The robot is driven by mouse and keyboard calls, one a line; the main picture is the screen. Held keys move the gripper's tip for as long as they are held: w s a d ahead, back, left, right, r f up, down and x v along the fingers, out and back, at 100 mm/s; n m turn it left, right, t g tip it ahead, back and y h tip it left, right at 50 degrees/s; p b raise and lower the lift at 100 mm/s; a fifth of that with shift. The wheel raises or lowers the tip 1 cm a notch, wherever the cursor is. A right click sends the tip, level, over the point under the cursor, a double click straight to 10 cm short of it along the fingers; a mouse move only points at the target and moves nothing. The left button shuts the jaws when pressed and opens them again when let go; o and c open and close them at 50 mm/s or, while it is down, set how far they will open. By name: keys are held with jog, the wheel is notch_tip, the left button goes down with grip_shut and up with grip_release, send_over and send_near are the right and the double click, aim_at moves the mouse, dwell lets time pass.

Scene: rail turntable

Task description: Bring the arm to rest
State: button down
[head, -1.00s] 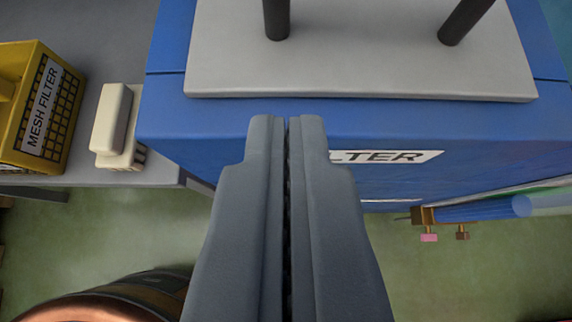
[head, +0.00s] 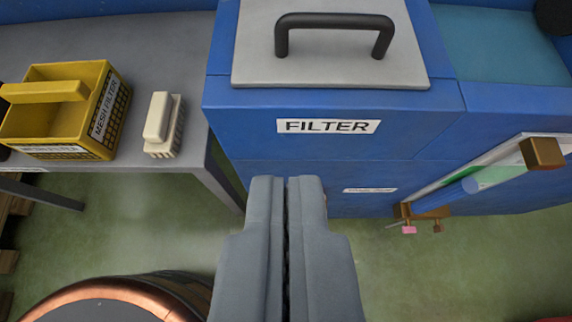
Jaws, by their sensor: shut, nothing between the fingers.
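My gripper (head: 286,182) is in the lower middle of the head view. Its two grey fingers are shut against each other with nothing between them. It is in front of a blue box (head: 240,130) that has a white label reading FILTER (head: 328,126). On the box lies a grey lid (head: 330,70) with a dark handle (head: 335,20). The fingertips overlap the lower front of the box in the picture; I see no contact. My gripper is clear of the lid and the handle.
A grey table (head: 170,50) at left bears a yellow mesh filter basket (head: 100,110) and a cream brush-like block (head: 162,125). A copper-rimmed round drum (head: 110,290) stands at lower left. A sight tube with brass fittings (head: 470,185) juts at right. Green floor (head: 450,270) shows below.

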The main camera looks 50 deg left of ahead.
jog(key=shift+s, duration=0.1)
jog(key=s+d+r+m+t+h, duration=0.1)
jog(key=s+r+m+t+h, duration=0.3)
jog(key=r, duration=0.5)
jog(key=s+d+r+m+t+h, duration=0.1)
jog(key=s+r+m+t+h, duration=0.3)
jog(key=s+r, duration=0.5)
jog(key=shift+s+r+m+t, duration=0.15)
jog(key=shift+s+m+t, duration=0.1)
jog(key=shift+m+t, duration=0.85)
